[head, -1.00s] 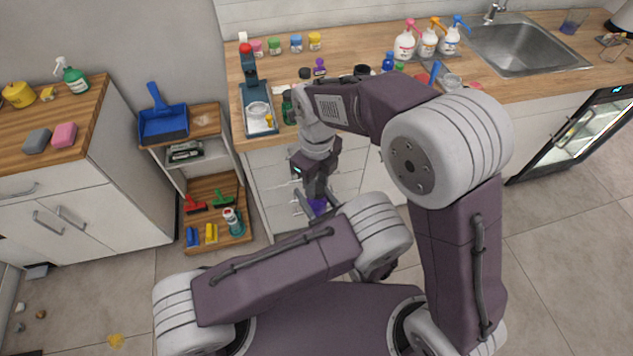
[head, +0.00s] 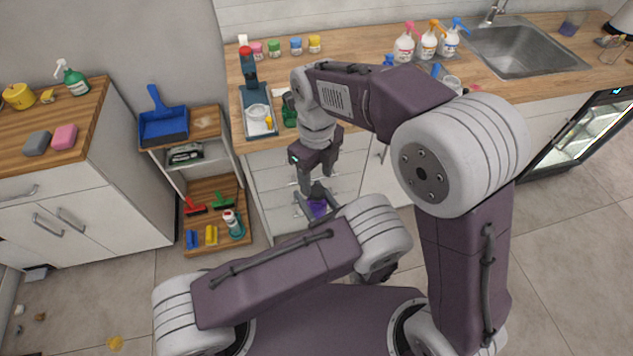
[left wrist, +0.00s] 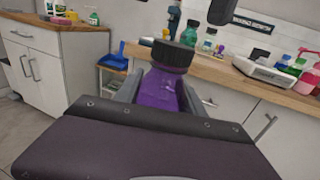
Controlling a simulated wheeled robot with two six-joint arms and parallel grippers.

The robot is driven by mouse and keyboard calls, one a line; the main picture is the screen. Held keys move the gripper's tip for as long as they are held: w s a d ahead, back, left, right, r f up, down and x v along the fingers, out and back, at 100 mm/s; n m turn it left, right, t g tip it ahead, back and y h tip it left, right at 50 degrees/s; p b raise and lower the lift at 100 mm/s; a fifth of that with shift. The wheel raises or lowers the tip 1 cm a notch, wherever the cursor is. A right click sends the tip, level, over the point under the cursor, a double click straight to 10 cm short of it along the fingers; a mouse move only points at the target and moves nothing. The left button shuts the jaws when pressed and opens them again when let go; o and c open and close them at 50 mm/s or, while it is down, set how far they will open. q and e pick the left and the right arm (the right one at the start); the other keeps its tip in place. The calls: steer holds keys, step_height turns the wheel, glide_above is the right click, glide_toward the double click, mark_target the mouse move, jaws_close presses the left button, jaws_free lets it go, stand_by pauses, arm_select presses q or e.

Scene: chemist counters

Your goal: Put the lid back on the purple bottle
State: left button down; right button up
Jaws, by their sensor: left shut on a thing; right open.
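The purple bottle (left wrist: 160,92) stands between the fingers of my left gripper (left wrist: 158,97) in the left wrist view, and the gripper is shut on it. A black ribbed lid (left wrist: 172,54) sits on top of the bottle's neck; I cannot tell how tightly it is seated. In the head view the bottle (head: 318,208) shows low in front of the drawers, with my left gripper partly hidden behind my own arm. My right gripper (head: 317,182) is open just above the bottle, its fingers spread apart and empty.
The wooden counter (head: 350,42) behind carries spray bottles (head: 428,42), small coloured jars (head: 296,44) and a sink (head: 520,50). A low shelf (head: 205,185) with cleaning things stands to the left. The bottle is held in the air in front of the drawers.

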steer(key=shift+r, duration=0.45)
steer(key=shift+c, duration=0.4)
